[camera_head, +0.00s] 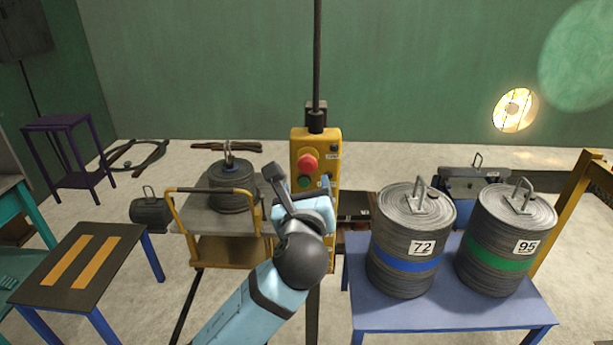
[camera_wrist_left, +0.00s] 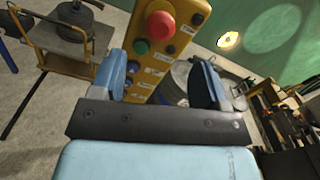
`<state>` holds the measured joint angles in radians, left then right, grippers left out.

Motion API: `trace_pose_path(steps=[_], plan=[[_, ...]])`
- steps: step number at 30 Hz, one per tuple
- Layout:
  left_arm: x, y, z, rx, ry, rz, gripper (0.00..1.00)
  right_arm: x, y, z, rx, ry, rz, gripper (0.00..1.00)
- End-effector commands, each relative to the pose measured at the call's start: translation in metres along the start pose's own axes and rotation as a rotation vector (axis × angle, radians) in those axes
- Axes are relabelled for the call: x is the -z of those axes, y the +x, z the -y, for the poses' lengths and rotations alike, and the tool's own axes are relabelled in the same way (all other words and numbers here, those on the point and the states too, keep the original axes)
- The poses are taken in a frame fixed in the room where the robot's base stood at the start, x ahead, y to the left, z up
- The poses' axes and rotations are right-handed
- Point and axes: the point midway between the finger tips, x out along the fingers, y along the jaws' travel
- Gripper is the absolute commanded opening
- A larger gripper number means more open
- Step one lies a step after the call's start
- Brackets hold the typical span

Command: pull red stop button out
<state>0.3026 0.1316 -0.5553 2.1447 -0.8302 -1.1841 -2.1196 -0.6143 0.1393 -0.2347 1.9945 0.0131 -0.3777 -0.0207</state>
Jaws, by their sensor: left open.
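The red stop button (camera_head: 307,162) sits near the top of a yellow control box (camera_head: 327,146) that hangs from a dark vertical pole. It also shows in the left wrist view (camera_wrist_left: 161,25), above a green button (camera_wrist_left: 141,47). My left gripper (camera_head: 297,190) is in front of the box, just below the red button in the head view. In the left wrist view its two fingers (camera_wrist_left: 163,80) are spread apart with nothing between them, and the button lies beyond the fingertips. The gripper is apart from the button. My right gripper is not in view.
A blue table (camera_head: 440,317) at right bears two grey cylinders, marked 72 (camera_head: 409,262) and 95 (camera_head: 502,260). A yellow cart (camera_head: 222,250) with a dark weight (camera_head: 231,190) stands at left. A black-topped table (camera_head: 85,262) is further left.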

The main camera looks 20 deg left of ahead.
Motion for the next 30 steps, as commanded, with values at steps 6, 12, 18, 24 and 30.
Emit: trace_pose_path(steps=[6, 12, 18, 24, 30], plan=[[0.001, -0.036, 0.000, 0.000, 0.000, 0.000, 0.69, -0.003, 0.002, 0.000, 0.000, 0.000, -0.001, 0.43], [0.000, -0.047, 0.000, 0.000, 0.000, -0.001, 0.69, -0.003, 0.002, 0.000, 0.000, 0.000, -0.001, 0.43], [0.000, -0.047, 0.000, -0.001, 0.000, -0.001, 0.69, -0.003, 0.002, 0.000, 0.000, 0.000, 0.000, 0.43], [0.001, -0.047, 0.000, 0.000, -0.002, -0.002, 0.69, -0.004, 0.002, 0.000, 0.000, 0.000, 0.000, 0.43], [0.041, -0.046, -0.009, 0.032, -0.195, -0.112, 0.69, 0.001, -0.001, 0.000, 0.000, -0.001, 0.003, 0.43]])
